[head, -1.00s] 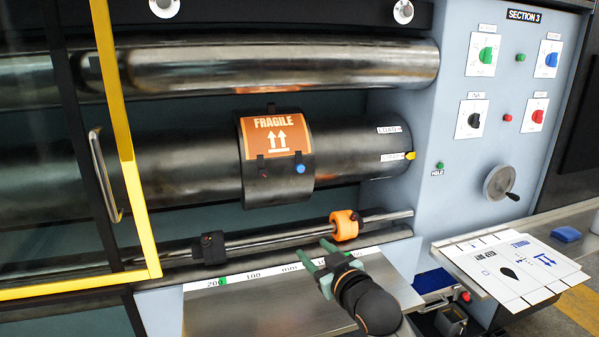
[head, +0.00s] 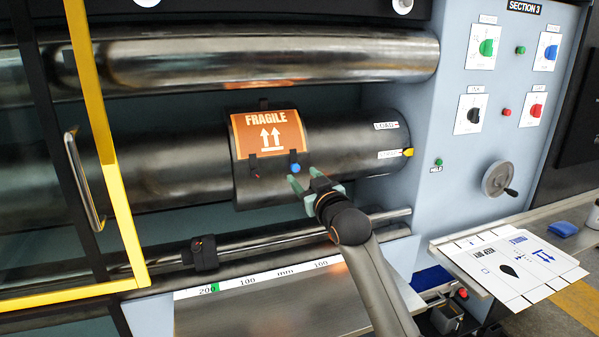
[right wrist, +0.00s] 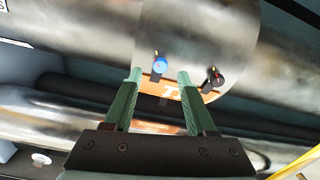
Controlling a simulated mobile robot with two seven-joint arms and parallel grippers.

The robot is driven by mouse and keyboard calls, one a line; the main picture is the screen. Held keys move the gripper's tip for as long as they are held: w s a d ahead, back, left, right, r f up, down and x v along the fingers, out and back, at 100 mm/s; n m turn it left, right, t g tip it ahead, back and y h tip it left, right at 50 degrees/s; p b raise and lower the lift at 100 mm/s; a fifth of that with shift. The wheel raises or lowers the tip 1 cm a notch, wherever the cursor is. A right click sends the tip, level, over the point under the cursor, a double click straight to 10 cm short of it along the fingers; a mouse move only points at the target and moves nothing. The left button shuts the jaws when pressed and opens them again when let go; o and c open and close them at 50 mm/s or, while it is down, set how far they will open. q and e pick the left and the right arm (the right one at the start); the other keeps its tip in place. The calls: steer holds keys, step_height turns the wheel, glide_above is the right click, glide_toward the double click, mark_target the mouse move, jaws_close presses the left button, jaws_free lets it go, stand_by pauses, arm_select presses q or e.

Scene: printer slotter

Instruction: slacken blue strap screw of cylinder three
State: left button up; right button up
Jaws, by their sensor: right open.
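The blue strap screw (head: 295,167) sits on a strap low on the dark printing cylinder (head: 358,140), at the lower right of the orange FRAGILE plate (head: 269,134). In the right wrist view the blue screw (right wrist: 160,66) shows beyond the fingertips, between them and nearer the left finger. A second, dark strap screw (right wrist: 213,77) lies to its right. My right gripper (head: 304,181) is open and empty, just below and right of the blue screw, with its green fingers apart. They also show in the right wrist view (right wrist: 160,76). My left gripper is not in view.
A yellow-edged guard door (head: 105,150) with a metal handle stands open at the left. A shiny roller (head: 250,65) lies above the cylinder and a rail with a black clamp (head: 204,254) below. The control panel (head: 455,185) and side shelf are at the right.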

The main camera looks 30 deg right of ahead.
mark_target(296, 170)
steer(key=shift+x, duration=1.7)
jaws_close()
